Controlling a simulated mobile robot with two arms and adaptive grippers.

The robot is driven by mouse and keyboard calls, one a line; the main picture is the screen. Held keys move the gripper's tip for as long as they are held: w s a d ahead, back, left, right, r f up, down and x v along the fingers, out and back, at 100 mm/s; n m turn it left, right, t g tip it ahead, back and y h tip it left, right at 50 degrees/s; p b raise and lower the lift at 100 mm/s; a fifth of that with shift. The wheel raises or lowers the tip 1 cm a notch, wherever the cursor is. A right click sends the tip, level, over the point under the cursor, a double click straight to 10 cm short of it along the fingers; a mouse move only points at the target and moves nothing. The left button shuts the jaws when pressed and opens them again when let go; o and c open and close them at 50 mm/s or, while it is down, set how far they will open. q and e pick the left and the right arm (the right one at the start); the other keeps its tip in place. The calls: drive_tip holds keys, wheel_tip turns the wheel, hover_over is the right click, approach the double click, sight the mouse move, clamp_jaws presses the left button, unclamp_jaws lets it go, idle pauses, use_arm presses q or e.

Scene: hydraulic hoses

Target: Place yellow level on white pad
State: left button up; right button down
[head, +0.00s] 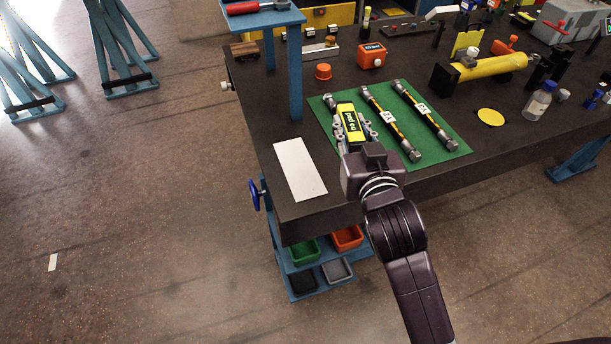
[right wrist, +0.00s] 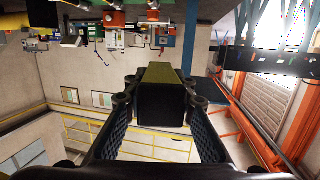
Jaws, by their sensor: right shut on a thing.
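The yellow level (head: 351,124), with dark lettering on its face, is between the fingers of my right gripper (head: 354,130). It appears over the left part of the green mat in the head view. In the right wrist view the level (right wrist: 161,95) shows its dark end, held between the two fingertips of my right gripper (right wrist: 160,100). The white pad (head: 300,169) lies flat and bare on the dark bench, to the left of the gripper. I cannot tell the exact height of the level above the mat. My left gripper is not in view.
A blue post (head: 295,75) rises behind the white pad. An orange box (head: 371,56) and an orange cap (head: 323,71) stand behind the mat. The bench's front edge is near the pad.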

drive_tip(key=w+a+r+n+y+b, duration=0.1)
drive_tip(key=w+a+r+y+b, duration=0.1)
drive_tip(key=w+a, duration=0.3)
drive_tip(key=r+n+y+b, duration=0.1)
drive_tip(key=r, duration=0.1)
hover_over(299, 167)
drive_tip(key=shift+g, duration=0.4)
wheel_tip(299, 167, down, 15)
drive_tip(key=shift+f+b, duration=0.1)
drive_tip(key=shift+b, duration=0.6)
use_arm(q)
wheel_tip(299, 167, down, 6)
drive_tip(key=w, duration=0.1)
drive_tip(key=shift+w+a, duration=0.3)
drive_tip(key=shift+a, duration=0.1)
use_arm(e)
drive_tip(key=shift+f, duration=2.25)
use_arm(q)
drive_tip(key=shift+b, duration=0.3)
use_arm(e)
drive_tip(key=shift+f, duration=0.1)
drive_tip(key=c, duration=1.6)
unclamp_jaws()
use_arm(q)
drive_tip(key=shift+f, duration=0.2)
use_arm(e)
drive_tip(key=v, duration=1.2)
drive_tip(key=shift+d, duration=0.1)
